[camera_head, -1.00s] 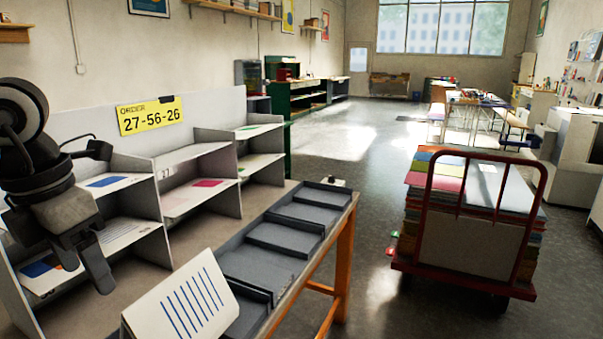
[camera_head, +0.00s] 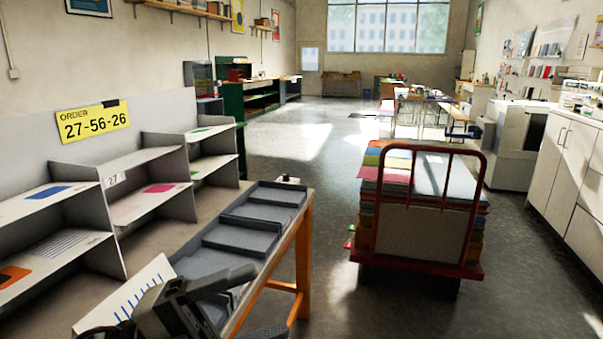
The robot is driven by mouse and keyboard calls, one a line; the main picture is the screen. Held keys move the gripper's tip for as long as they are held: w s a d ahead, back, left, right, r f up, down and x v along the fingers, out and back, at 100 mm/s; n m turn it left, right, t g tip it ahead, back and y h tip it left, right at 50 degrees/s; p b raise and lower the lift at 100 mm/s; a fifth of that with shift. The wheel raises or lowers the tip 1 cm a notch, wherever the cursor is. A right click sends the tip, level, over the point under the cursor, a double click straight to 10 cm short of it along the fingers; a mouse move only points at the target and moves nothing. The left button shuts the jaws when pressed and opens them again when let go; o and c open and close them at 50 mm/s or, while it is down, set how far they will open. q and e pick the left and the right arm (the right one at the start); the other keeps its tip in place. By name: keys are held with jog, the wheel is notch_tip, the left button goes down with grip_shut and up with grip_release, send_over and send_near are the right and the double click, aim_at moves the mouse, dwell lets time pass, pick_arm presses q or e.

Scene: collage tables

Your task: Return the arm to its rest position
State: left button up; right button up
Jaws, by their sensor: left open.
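My left gripper (camera_head: 225,303) is low in the head view, at the bottom edge left of centre. It is open, with nothing seen between its fingers, and part of it is cut off by the frame edge. It shows in front of the white card with blue stripes (camera_head: 150,283) and the near end of the grey sectioned tray (camera_head: 233,238), hiding part of both. I cannot tell whether it touches them. My right gripper is not in view.
Grey shelf cubbies (camera_head: 150,157) with coloured sheets stand at left, below a yellow order sign (camera_head: 93,122) reading 27-56-26. A red cart (camera_head: 417,266) stacked with coloured sheets stands right of the wooden-legged table (camera_head: 305,262). Open floor lies between and beyond them.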

pick_arm(q)
jog(key=w+a+f+n+t+y, duration=0.25)
jog(key=f+n+t+y, duration=0.45)
jog(key=n, duration=0.5)
jog(key=w+a+f+n+t+y, duration=0.2)
jog(key=a+f+n+t+y, duration=0.2)
jog(key=f+n+t+y, duration=0.5)
jog(key=s+a+f+n+g+y, duration=0.1)
jog(key=s+f+n+g, duration=0.3)
jog(key=f, duration=0.4)
jog(key=s+f+n+g+y, duration=0.1)
jog(key=s+f+n+g, duration=0.3)
jog(key=s+f, duration=0.3)
notch_tip(320, 180, down, 2)
jog(key=shift+s+a+f+n+y, duration=0.1)
jog(key=shift+s+a+n+y, duration=0.1)
jog(key=shift+a+n+y, duration=0.35)
jog(key=shift+d, duration=0.2)
